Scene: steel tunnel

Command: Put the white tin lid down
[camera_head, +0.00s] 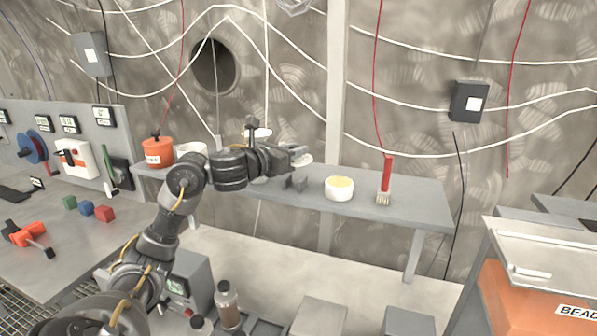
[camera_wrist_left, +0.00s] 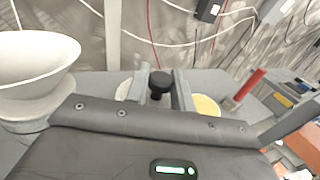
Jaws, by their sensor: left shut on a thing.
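My left gripper (camera_head: 294,152) is over the narrow grey shelf (camera_head: 420,211) and is shut on the white tin lid (camera_head: 303,161). In the left wrist view, the fingers (camera_wrist_left: 162,84) close on the lid's small dark knob, and part of the pale lid (camera_wrist_left: 124,91) shows beside the left finger. The arm and fingers hide much of the lid. A white round tin with a yellow top surface (camera_head: 339,188) stands on the shelf, right of the gripper; it also shows partly behind the right finger (camera_wrist_left: 206,106). My right gripper is not in view.
A red-handled brush (camera_head: 385,181) stands right of the tin at the shelf's right part. An orange pot (camera_head: 157,151) stands at the left end. A white bowl (camera_wrist_left: 36,62) is close on the left in the wrist view. Bare shelf lies around the tin.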

